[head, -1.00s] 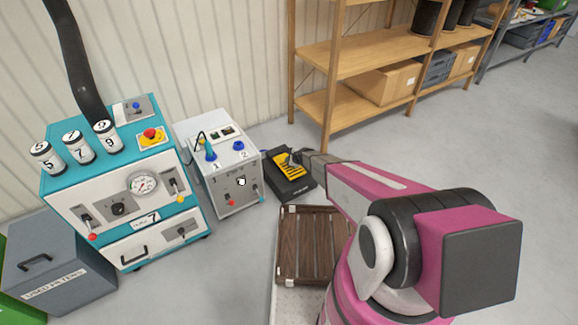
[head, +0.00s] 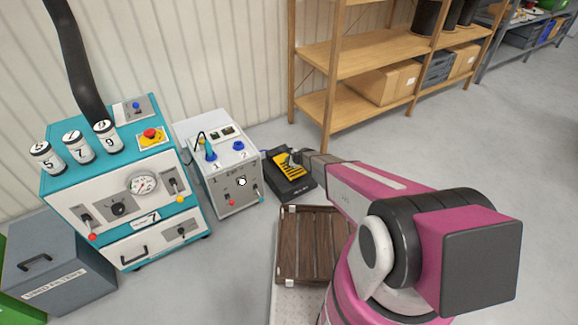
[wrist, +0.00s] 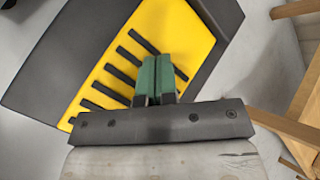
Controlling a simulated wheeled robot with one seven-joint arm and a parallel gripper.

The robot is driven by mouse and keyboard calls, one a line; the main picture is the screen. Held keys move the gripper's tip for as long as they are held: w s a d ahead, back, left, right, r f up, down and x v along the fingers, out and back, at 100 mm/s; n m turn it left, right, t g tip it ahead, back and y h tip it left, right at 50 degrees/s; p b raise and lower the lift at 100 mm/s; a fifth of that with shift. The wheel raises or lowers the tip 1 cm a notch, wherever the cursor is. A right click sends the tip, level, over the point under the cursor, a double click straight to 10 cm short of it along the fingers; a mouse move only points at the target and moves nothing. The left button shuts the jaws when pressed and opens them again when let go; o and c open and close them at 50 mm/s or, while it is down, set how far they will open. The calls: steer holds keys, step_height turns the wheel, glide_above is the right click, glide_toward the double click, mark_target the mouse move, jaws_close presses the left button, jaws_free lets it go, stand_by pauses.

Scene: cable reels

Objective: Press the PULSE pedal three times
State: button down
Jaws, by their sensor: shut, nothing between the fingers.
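The pedal (head: 290,168) is a black wedge-shaped foot pedal with a yellow, black-ribbed tread, on the floor to the right of the white box. No PULSE label is legible on it. In the wrist view the yellow tread (wrist: 127,55) fills the upper middle. My gripper (head: 293,157) is over the tread in the head view. In the wrist view my gripper (wrist: 156,62) shows green fingertips together, shut and empty, over the tread's right part. I cannot tell whether the fingertips touch the tread or whether it is pushed down.
A white box (head: 224,190) with blue knobs and the teal machine (head: 125,185) stand to the left. A wooden shelf (head: 350,57) stands behind, with a leg close by on the right. A brown slatted tray (head: 312,245) lies in front. Grey floor surrounds the pedal.

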steer(key=shift+f, duration=0.3)
steer(key=shift+f, duration=1.25)
stand_by(1.4)
steer(key=shift+r, duration=1.65)
steer(key=shift+r, duration=2.55)
stand_by(0.3)
steer(key=shift+r, duration=1.9)
